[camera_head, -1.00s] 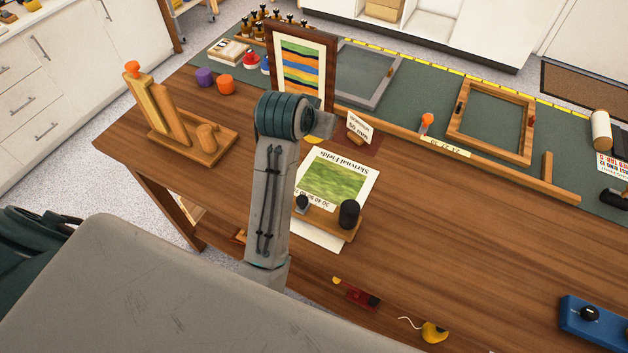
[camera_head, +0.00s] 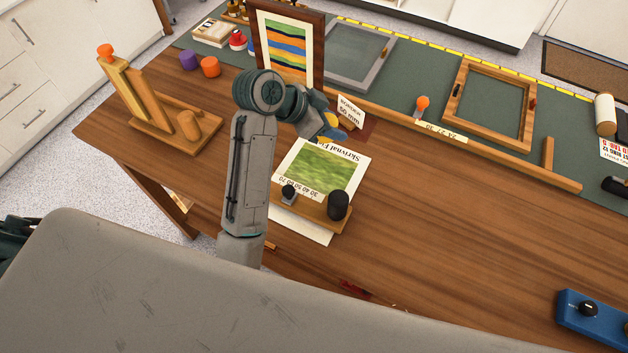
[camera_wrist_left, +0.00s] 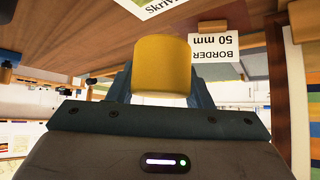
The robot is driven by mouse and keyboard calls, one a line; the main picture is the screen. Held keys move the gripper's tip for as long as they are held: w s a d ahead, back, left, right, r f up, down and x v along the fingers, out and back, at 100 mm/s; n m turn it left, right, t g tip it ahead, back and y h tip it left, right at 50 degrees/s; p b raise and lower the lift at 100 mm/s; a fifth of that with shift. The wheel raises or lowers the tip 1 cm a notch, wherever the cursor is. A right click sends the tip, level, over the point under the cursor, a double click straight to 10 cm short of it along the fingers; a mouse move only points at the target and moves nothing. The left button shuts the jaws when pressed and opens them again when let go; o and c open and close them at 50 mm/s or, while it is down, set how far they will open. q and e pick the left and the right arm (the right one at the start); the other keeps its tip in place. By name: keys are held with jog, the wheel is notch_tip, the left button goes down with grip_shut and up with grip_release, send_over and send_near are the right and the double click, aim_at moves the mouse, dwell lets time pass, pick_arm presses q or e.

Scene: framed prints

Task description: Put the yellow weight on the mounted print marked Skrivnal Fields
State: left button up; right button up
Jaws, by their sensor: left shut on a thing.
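The yellow weight (camera_wrist_left: 163,66) is a short cylinder between the fingers of my left gripper (camera_wrist_left: 160,85) in the left wrist view. In the head view my left gripper (camera_head: 332,128) is shut on it above the table, just behind the print; the weight is mostly hidden there. The mounted print marked Skrivnal Fields (camera_head: 323,171), a green field picture on a white mount, lies on the table. Its title is partly covered from view, and a corner also shows in the left wrist view (camera_wrist_left: 150,5). My right gripper is not in view.
A wooden bar with black knobs (camera_head: 318,209) lies across the print's near part. A "BORDER 50 mm" card (camera_head: 350,112) stands close behind the gripper. A framed striped print (camera_head: 287,45) stands behind the arm. The table to the right is largely clear.

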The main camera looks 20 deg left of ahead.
pick_arm(q)
jog(key=shift+s+d+f, duration=0.15)
jog(key=shift+d+f, duration=0.05)
jog(key=shift+f, duration=0.1)
jog(key=shift+m, duration=0.3)
notch_tip(320, 180, down, 6)
jog(key=shift+r+p, duration=0.2)
jog(key=shift+p, duration=0.35)
notch_tip(320, 180, down, 3)
jog(key=shift+f+p, duration=0.1)
jog(key=shift+p, duration=0.2)
jog(key=shift+f, duration=0.25)
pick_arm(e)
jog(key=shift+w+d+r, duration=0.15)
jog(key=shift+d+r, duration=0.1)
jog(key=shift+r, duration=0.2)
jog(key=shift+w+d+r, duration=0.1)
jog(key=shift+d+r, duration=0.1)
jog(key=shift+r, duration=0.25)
pick_arm(q)
jog(key=shift+f, duration=0.1)
jog(key=o, duration=1.4)
jog(key=shift+s, duration=0.1)
jog(key=shift+o, duration=0.2)
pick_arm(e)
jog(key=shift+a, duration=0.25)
